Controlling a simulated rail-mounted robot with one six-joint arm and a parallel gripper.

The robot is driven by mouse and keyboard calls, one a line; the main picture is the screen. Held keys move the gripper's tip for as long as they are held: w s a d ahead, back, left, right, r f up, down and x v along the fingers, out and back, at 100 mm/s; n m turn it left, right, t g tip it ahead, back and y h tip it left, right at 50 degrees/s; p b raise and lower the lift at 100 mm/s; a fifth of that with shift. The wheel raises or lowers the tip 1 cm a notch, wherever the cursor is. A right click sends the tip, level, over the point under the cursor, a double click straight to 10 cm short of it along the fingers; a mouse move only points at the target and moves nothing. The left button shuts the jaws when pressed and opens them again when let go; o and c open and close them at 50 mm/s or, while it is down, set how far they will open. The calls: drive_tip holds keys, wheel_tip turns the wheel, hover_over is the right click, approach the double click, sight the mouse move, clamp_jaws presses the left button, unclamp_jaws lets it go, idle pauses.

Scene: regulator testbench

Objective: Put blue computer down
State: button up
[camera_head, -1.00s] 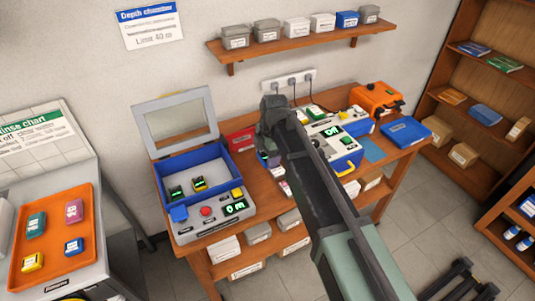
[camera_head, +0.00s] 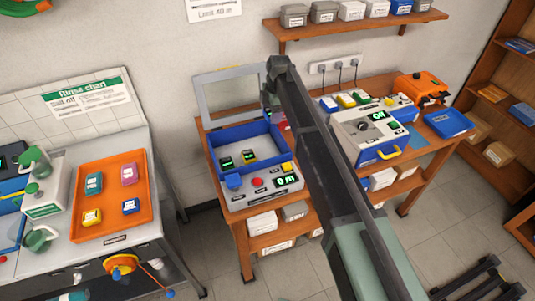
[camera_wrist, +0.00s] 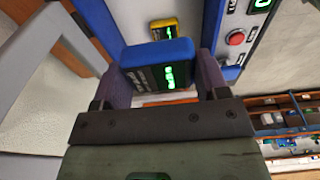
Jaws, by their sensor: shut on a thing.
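The blue computer (camera_wrist: 158,52), with a black face and lit green digits, is between the two purple-grey fingers of my gripper (camera_wrist: 163,75) in the wrist view. My gripper is shut on it. The open blue test chamber (camera_head: 218,164) stands on the wooden bench in the head view, its windowed lid raised. In the head view my arm's end is over the chamber's back right side, and my fingers and the held computer are hidden.
The chamber's front panel has a red button (camera_head: 257,182) and a display reading 0 m. A white device (camera_head: 362,135) with a yellow handle stands right of my arm, near a blue tray (camera_head: 449,122). An orange tray (camera_head: 108,228) with small coloured items sits left. A wall shelf (camera_head: 350,30) hangs above.

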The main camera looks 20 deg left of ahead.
sight(270, 153)
wheel_tip(270, 153, down, 19)
drive_tip(key=b, duration=1.6)
drive_tip(key=shift+a+r+b, duration=0.1)
drive_tip(key=shift+b, duration=0.25)
drive_tip(key=shift+r, duration=0.3)
drive_tip(key=shift+f, duration=0.15)
drive_tip(key=o, duration=1)
drive_tip(key=r+p, duration=0.8)
drive_tip(key=w+d+r+p, duration=0.1)
drive_tip(key=r+p, duration=0.3)
drive_tip(key=shift+r, duration=0.15)
